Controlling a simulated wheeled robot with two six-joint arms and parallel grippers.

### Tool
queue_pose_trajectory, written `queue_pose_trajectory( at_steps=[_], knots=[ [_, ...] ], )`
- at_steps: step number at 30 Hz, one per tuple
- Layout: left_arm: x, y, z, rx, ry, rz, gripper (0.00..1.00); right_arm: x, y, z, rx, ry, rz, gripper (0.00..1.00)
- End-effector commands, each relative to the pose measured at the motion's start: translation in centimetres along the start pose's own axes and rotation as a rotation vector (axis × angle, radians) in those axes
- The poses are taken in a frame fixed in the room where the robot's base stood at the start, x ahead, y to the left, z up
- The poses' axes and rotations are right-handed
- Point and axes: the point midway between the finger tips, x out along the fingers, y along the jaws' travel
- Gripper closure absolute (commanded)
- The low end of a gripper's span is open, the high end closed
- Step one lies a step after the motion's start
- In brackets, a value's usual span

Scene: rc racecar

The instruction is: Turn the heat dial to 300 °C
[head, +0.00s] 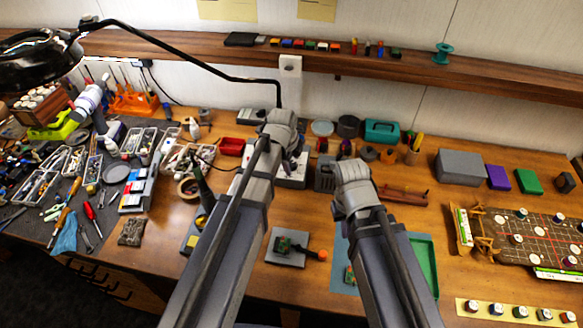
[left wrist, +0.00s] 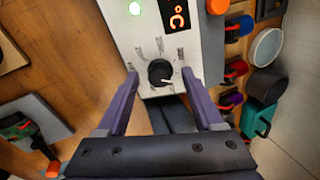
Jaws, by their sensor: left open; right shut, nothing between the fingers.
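My left gripper (left wrist: 160,76) is open, one purple finger on each side of the dial, with gaps visible. In the head view the station (head: 291,183) is mostly hidden behind my left gripper (head: 296,160). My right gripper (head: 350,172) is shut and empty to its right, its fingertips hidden.
Coloured tool handles (left wrist: 235,70), a teal box (left wrist: 258,118) and a dark round container (left wrist: 266,88) stand close beside the station. A green tray (head: 424,262) lies near my right arm.

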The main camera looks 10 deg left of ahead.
Motion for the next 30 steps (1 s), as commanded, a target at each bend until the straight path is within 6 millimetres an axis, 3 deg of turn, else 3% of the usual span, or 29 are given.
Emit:
queue_pose_trajectory(
  at_steps=[9,27,30],
  knots=[
    [0.19,-0.02,-0.01,0.0,0.0,0.0,0.34,0.18,-0.02,-0.01,0.0,0.0,0.0,1.0],
    [0.2,0.0,-0.01,0.0,0.0,0.0,1.0,0.19,-0.02,-0.01,0.0,0.0,0.0,1.0],
    [0.2,0.0,-0.01,0.0,0.0,0.0,1.0,0.19,-0.02,-0.01,0.0,0.0,0.0,1.0]
  ],
)
